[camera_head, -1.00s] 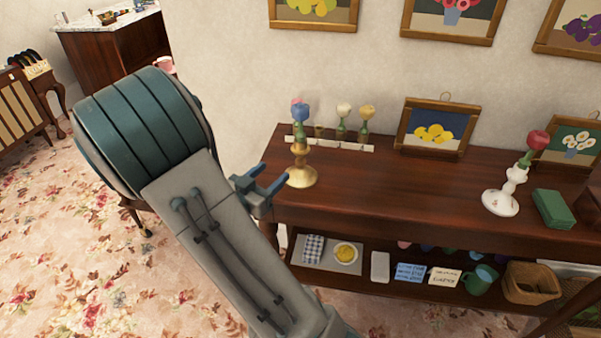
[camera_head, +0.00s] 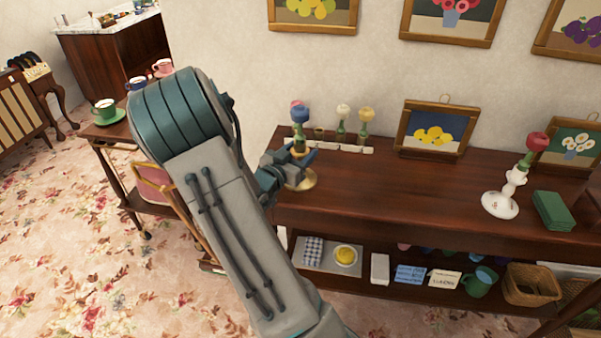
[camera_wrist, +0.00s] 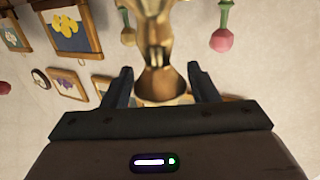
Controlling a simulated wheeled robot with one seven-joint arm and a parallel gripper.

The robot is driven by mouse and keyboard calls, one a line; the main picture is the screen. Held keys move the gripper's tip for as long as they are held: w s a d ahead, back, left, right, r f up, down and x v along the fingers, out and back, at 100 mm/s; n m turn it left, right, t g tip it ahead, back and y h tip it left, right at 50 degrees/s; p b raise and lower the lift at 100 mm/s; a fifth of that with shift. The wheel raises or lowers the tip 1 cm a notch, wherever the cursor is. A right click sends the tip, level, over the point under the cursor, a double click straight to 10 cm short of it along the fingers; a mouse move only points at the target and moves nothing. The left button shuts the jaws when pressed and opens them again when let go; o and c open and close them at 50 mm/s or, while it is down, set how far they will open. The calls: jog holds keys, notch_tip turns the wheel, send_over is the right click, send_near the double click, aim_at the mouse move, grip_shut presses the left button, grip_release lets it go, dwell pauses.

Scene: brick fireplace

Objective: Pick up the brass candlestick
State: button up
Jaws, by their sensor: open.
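The brass candlestick (camera_head: 308,184) stands upright near the left end of the dark wooden sideboard (camera_head: 400,190). My gripper (camera_head: 302,158) is open around its stem, one finger on each side, and hides part of it in the head view. In the wrist view, which is upside down, the brass stem (camera_wrist: 160,84) shows between my two open fingers (camera_wrist: 164,86). I cannot tell whether either finger touches it.
Small vases with flowers (camera_head: 342,122) stand behind, near the wall. A framed lemon picture (camera_head: 432,130), a white candlestick (camera_head: 500,204) and a green box (camera_head: 553,210) are further right. The sideboard's middle is clear. A tea trolley with a green cup (camera_head: 105,108) stands at left.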

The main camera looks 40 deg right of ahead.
grip_shut()
dwell(1.4)
jog(key=shift+w+r, duration=0.1)
